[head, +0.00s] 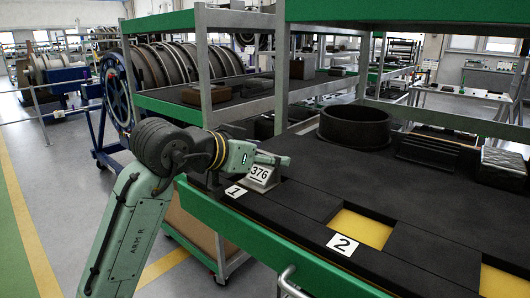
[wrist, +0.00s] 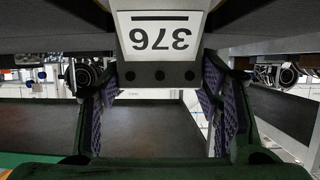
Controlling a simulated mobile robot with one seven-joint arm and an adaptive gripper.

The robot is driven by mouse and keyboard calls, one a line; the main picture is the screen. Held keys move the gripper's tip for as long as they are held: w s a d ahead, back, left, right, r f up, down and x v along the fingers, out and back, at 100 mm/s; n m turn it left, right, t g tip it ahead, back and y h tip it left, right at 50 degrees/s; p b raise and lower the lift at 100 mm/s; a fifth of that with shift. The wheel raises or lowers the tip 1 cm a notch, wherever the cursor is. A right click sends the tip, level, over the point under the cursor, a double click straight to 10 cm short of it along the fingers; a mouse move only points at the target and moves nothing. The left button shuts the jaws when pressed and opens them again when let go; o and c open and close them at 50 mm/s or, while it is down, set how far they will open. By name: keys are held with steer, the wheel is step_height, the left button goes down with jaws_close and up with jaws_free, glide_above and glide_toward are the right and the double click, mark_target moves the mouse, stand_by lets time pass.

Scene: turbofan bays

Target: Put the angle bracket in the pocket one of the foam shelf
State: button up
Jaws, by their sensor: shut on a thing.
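The angle bracket (head: 262,178) is a grey metal piece with a white plate reading 376. My gripper (head: 272,159) is shut on it, at the front left end of the foam shelf (head: 300,199). In the wrist view the bracket (wrist: 160,38) is upside down at the top, between the two purple-padded fingers of my gripper (wrist: 160,76). The bracket is right behind the label 1 (head: 236,191). Pocket one's floor is hidden from view; I cannot tell whether the bracket touches the foam.
Label 2 (head: 342,244) lies before a pocket with a yellow floor (head: 362,228). A black ring (head: 355,127) and other dark parts stand farther back on the shelf. A grey rack post (head: 282,70) rises close behind my gripper. A green edge (head: 255,235) runs along the front.

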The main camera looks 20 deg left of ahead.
steer(key=shift+f, duration=0.1)
steer(key=shift+f, duration=0.15)
steer(key=o, duration=1.3)
